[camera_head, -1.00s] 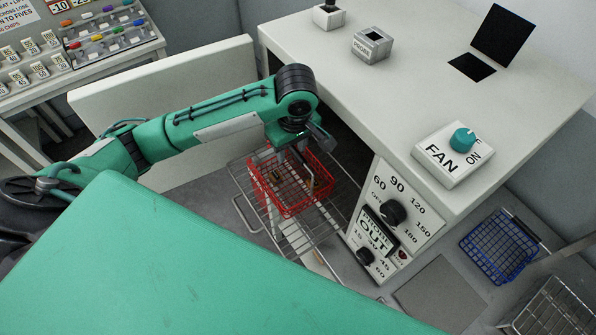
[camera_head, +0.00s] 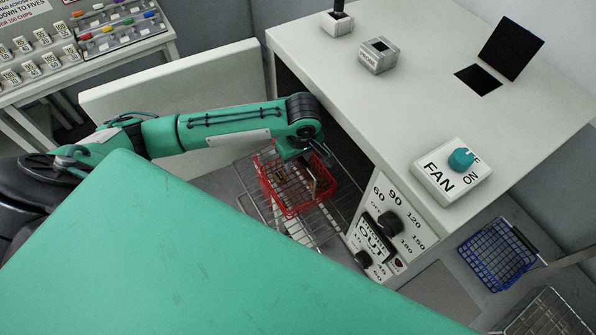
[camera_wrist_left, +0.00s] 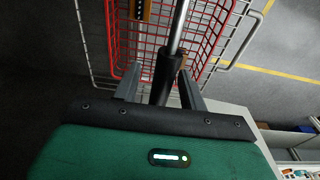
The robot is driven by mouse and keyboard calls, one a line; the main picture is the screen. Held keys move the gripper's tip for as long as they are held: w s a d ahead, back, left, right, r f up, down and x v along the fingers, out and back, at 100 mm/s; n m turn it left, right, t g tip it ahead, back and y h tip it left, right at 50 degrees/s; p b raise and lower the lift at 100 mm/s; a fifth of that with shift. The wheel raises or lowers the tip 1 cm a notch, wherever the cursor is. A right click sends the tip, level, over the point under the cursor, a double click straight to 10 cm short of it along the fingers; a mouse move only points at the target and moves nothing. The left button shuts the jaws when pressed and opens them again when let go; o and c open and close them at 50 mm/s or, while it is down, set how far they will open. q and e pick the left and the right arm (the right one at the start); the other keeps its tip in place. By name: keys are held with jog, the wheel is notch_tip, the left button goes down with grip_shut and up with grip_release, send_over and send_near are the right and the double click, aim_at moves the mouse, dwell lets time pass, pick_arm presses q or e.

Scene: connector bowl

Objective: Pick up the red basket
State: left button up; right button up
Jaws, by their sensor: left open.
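The red wire basket (camera_head: 272,196) sits on a wire rack (camera_head: 252,206) that sticks out of the front of a white cabinet. My left gripper (camera_head: 308,178) reaches in from the left, over the basket's right part, and partly hides it. In the left wrist view the basket (camera_wrist_left: 212,42) fills the upper middle, and a metal rod with a dark grip runs between my open fingers (camera_wrist_left: 157,78). Whether the fingers touch the rod or basket cannot be told. An orange and black item (camera_wrist_left: 139,10) shows inside the basket. My right gripper is not seen.
The white cabinet (camera_head: 400,110) with dials and a fan switch (camera_head: 452,172) stands right of the rack. Its open door panel (camera_head: 170,85) is on the left, behind my arm. A blue wire basket (camera_head: 497,255) lies at the lower right. A chip table (camera_head: 120,48) is at upper left.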

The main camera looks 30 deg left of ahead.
pick_arm(q)
grip_shut()
jog(key=shift+w+r, duration=0.1)
dwell(1.2)
